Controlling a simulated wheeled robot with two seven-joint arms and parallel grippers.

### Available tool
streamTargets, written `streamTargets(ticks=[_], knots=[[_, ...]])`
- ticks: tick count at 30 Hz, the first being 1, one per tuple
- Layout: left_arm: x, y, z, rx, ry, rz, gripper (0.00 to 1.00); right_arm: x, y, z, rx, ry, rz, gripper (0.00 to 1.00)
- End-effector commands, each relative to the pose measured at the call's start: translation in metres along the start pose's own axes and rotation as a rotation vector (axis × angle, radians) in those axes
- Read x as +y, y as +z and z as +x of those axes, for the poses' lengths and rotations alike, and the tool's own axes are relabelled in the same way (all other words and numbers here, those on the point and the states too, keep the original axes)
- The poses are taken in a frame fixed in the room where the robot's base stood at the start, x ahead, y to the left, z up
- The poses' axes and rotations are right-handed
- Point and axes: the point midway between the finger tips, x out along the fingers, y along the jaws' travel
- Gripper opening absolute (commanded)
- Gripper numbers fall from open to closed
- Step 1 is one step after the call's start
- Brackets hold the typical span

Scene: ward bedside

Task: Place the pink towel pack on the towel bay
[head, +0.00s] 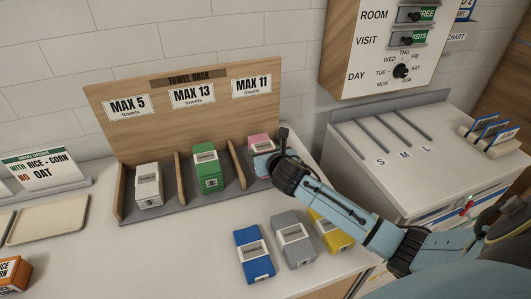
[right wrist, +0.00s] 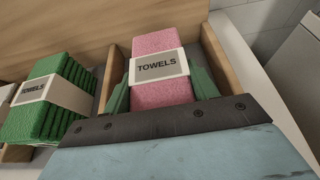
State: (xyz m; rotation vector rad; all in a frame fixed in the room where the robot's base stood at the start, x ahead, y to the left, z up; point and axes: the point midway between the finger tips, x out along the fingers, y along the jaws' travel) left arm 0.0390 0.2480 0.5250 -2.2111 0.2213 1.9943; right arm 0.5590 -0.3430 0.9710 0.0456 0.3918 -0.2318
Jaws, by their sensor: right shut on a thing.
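The pink towel pack (head: 260,143) has a pale band and is in the right bay of the wooden towel rack (head: 150,88), under the MAX 11 sign. My right gripper (head: 272,163) is at that bay and hides part of the pack. In the right wrist view the pink pack (right wrist: 160,83) is upright between the two green fingers, with the TOWELS label facing me. The right gripper is shut on it. Whether the pack rests on the bay floor is hidden. My left gripper is not in view.
A white pack (head: 148,187) stands in the left bay and a green pack (head: 207,168) in the middle bay. Blue (head: 254,254), grey (head: 293,242) and yellow (head: 330,234) packs lie on the counter in front.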

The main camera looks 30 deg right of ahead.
Motion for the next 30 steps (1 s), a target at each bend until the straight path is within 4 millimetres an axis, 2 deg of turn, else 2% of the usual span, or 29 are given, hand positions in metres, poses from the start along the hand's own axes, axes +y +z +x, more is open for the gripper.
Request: streamTargets(ticks=[3, 4, 9, 20, 25, 30], knots=[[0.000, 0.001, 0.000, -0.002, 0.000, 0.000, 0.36, 0.000, -0.001, 0.001, -0.002, 0.000, 0.000, 0.29], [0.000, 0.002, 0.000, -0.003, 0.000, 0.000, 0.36, 0.000, -0.003, 0.001, 0.000, 0.000, 0.000, 0.59], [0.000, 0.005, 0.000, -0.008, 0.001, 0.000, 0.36, 0.000, -0.002, 0.001, 0.000, 0.000, 0.000, 0.80], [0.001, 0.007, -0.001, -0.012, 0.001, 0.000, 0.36, 0.000, 0.001, -0.003, 0.000, 0.000, -0.001, 0.80], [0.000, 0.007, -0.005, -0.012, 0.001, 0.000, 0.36, 0.000, 0.001, -0.024, 0.000, 0.001, -0.003, 0.80], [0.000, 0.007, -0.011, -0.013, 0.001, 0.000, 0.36, 0.000, 0.001, -0.057, 0.001, 0.002, -0.003, 0.80]])
